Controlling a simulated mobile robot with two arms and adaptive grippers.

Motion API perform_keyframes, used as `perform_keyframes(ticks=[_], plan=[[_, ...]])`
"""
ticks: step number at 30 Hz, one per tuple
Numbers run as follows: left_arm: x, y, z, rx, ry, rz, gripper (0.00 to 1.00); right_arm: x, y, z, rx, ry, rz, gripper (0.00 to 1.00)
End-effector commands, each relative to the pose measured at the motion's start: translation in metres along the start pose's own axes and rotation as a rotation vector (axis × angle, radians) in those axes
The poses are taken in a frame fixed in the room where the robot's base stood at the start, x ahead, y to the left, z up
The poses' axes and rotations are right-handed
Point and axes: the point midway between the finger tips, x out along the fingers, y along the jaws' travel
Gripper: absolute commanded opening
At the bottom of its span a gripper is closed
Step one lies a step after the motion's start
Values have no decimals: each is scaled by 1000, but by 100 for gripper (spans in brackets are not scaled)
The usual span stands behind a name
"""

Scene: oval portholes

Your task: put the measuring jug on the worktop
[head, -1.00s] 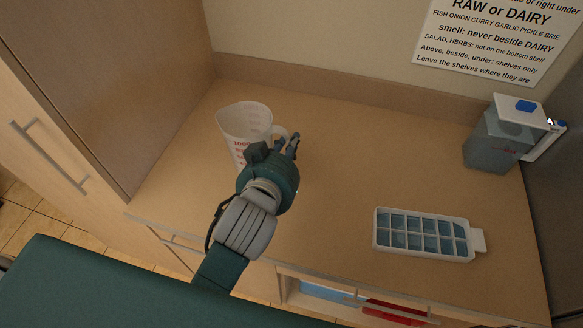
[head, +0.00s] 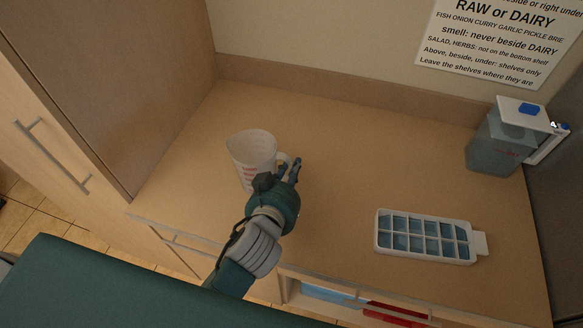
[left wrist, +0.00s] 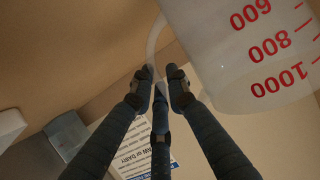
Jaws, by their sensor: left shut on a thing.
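The measuring jug (head: 252,152) is white and translucent with red markings, and shows over the left part of the worktop (head: 330,160). In the left wrist view the jug (left wrist: 240,50) fills the upper right, with red numbers on its side. My left gripper (head: 290,170) is at the jug's right side, shut on its handle; in the left wrist view its fingers (left wrist: 160,90) close around the handle strip. The arm hides part of the jug's lower side. I cannot tell whether the jug's base touches the worktop. My right gripper is not in view.
An ice cube tray (head: 425,236) lies at the right front of the worktop. A grey lidded container (head: 497,142) stands at the back right. A tall cabinet side (head: 120,80) bounds the left. An open drawer (head: 350,301) shows below the front edge. The worktop's middle is clear.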

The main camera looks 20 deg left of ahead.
Motion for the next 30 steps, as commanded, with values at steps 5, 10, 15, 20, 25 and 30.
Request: perform_keyframes(ticks=[5,10,15,20,25,30], plan=[[0,0,1,0,-1,0,33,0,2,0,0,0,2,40],[0,0,1,0,-1,0,33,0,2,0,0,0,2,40],[-6,0,-2,-1,-2,0,33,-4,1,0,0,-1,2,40],[-34,0,-3,-1,-5,0,33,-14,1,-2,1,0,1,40],[-70,0,-2,-2,-5,1,33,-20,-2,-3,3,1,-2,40],[-99,0,-1,-2,-5,0,33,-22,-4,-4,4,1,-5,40]])
